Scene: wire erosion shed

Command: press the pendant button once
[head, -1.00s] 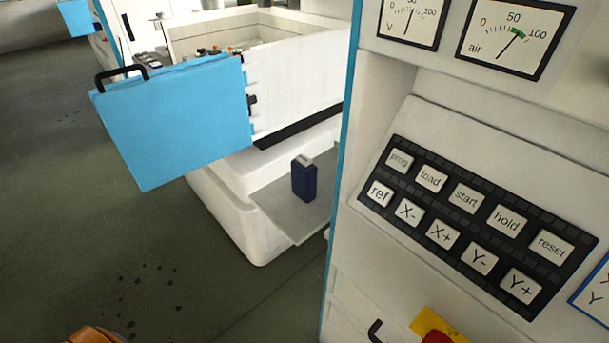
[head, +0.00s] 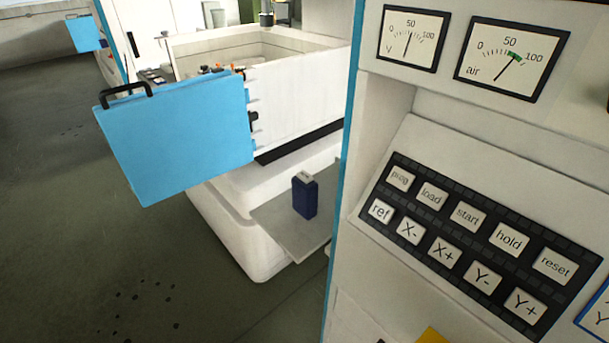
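Nothing in the head view is marked as a pendant, and I cannot tell which button is meant. A dark key panel (head: 402,205) on the sloped face of the white cabinet at right carries two rows of pale keys. The lower row has ref and axis keys, such as X- (head: 409,231) and Y+ (head: 525,306). Neither of my grippers is in view.
Two dial gauges, volts (head: 411,40) and air (head: 511,57), sit above the keys. A blue door (head: 178,135) stands open on a white machine (head: 300,95). A dark blue container (head: 305,197) stands on a grey shelf (head: 280,222). The floor (head: 70,230) at left looks clear.

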